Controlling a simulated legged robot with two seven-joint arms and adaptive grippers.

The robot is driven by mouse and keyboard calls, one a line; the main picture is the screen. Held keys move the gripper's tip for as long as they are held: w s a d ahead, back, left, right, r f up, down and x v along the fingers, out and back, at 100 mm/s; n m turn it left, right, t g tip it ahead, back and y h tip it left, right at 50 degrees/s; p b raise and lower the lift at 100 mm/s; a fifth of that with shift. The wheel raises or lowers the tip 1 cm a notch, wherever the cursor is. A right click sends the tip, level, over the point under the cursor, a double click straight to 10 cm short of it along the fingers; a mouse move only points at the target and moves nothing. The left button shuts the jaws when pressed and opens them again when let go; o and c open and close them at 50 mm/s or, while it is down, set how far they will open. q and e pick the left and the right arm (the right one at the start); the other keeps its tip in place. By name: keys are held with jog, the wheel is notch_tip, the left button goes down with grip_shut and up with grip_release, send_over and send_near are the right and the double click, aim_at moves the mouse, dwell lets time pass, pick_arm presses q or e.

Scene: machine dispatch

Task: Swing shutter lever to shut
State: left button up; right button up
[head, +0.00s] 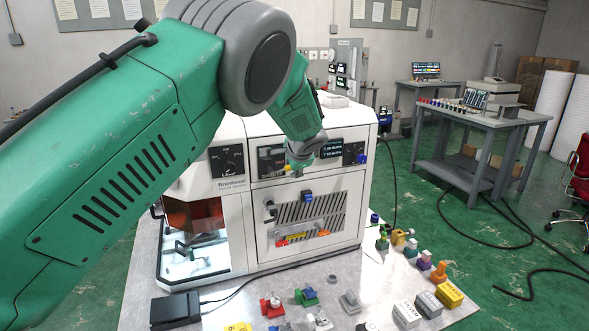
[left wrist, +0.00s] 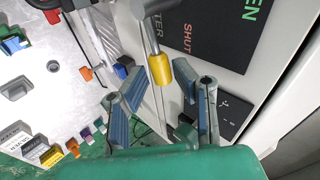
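The shutter lever is a metal rod with a yellow grip (left wrist: 160,70), on the front of the white machine (head: 305,235). In the left wrist view it hangs from a grey pivot beside a dark panel (left wrist: 205,30) lettered SHUT in red and OPEN in green. My left gripper (left wrist: 159,90) is open, with one blue-padded finger on each side of the grip's lower end and gaps visible. In the head view my left gripper (head: 302,165) is at the machine's upper front, and a small yellow spot shows there. My right gripper is not in view.
Coloured parts, including an orange block (head: 439,272) and a yellow box (head: 449,294), stand on the pale bench (head: 250,312). A black box (head: 175,310) sits at its front left. A grey table (head: 470,125) stands back right; cables cross the green floor.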

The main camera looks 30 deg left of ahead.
pick_arm(q)
jog(key=v, duration=1.1)
jog(key=shift+d, duration=0.2)
jog(key=shift+w, duration=0.1)
jog(key=shift+a+f, duration=0.1)
jog(key=shift+a, duration=0.2)
